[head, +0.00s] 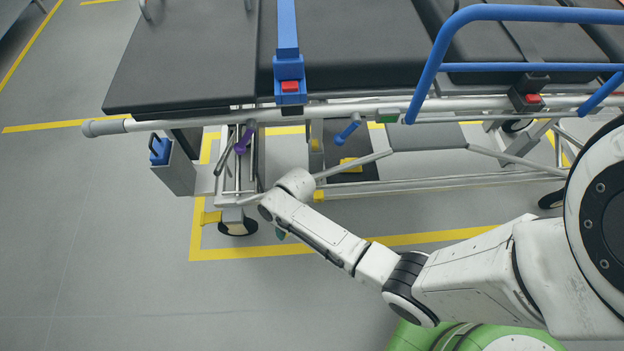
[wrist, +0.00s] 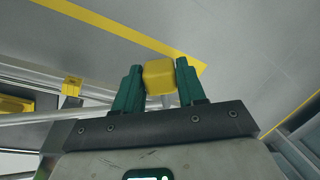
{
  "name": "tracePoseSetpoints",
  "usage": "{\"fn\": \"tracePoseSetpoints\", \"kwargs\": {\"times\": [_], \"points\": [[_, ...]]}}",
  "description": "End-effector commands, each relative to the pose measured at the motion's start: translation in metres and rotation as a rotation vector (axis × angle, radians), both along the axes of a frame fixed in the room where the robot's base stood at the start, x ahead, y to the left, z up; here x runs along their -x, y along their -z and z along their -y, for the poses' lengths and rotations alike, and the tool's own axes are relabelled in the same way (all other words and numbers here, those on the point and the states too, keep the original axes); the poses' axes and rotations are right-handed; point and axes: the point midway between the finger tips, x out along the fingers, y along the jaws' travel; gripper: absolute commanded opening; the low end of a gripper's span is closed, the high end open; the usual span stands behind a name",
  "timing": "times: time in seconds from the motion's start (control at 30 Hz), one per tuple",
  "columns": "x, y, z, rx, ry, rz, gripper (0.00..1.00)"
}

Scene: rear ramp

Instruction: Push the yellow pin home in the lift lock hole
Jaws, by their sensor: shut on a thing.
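In the wrist view my gripper (wrist: 158,68) has its two green fingers closed on the sides of a yellow block-shaped piece (wrist: 159,80), which looks like the head of the yellow pin. The lift lock hole cannot be made out in either view, so I cannot tell how deep the pin sits. In the head view my wrist covers most of my gripper (head: 280,234); only a bit of green finger shows, low beside the stretcher (head: 185,75) frame.
The stretcher's long side rail (head: 230,118) and lower rails (head: 440,184) run above and beside my arm. A caster wheel (head: 238,228) with a yellow pedal (head: 211,217) stands left of my wrist. Floor in front is clear.

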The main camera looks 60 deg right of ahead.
Motion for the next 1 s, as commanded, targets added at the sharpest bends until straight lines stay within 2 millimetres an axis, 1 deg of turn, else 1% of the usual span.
{"fn": "tracePoseSetpoints", "kwargs": {"times": [0.03,0.1,0.3,0.4,0.5,0.6,0.7,0.83,1.0], "points": [[0.005,0.032,0.009,-0.042,0.050,0.011,0.10],[0.011,0.055,0.019,-0.104,0.118,0.030,0.10],[0.028,0.116,0.052,-0.271,0.317,0.111,0.10],[0.037,0.142,0.068,-0.344,0.419,0.163,0.10],[0.046,0.163,0.083,-0.402,0.508,0.215,0.10],[0.053,0.177,0.096,-0.441,0.578,0.259,0.10],[0.058,0.184,0.104,-0.465,0.625,0.290,0.10],[0.061,0.187,0.109,-0.479,0.652,0.309,0.10],[0.062,0.185,0.110,-0.480,0.655,0.310,0.10]]}}
